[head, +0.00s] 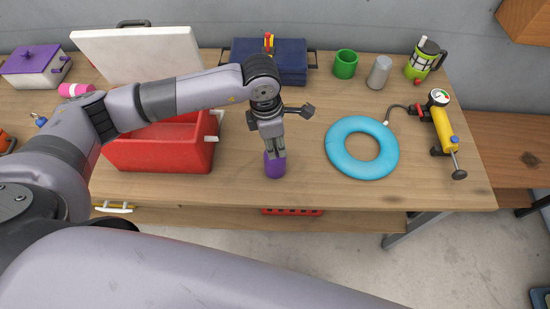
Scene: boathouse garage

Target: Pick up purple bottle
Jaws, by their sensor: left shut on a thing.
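The purple bottle (274,168) stands upright on the wooden table, near its front edge. My left gripper (274,150) reaches down from above and is shut on the top part of the bottle. The fingers hide the bottle's upper end. The bottle's lower part shows below the fingertips and seems to be at the table surface; I cannot tell whether it touches. My right gripper is not in view.
A red cooler (160,150) with its white lid open stands left of the bottle. A blue ring (336,150) lies to the right, with a yellow pump (443,130) beyond it. A blue toolbox (290,62), green cup (345,64) and grey cylinder (379,72) stand behind.

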